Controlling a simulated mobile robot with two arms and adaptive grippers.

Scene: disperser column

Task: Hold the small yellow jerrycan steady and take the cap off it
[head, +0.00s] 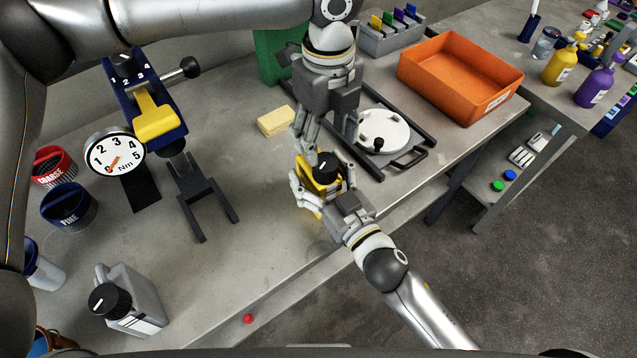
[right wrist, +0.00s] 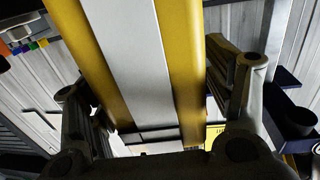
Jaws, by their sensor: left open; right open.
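The small yellow jerrycan (head: 318,187) with its black cap (head: 324,167) stands near the front edge of the grey bench. My right gripper (head: 322,180) is around its body, one finger on each side, with its jaws open. In the right wrist view the jerrycan's yellow side with a white stripe (right wrist: 130,55) fills the space between the open fingers (right wrist: 160,95); firm contact cannot be told. My left gripper (head: 326,148) points down from above, open, its fingertips just above and beside the cap. The fingers partly hide the jerrycan.
A round white plate in a dark frame (head: 384,131) and a yellow sponge-like block (head: 276,121) lie close behind. A torque gauge (head: 115,155), a grey jerrycan with black cap (head: 135,295) and a red button-like piece (head: 248,318) are left. An orange tray (head: 462,75) is back right.

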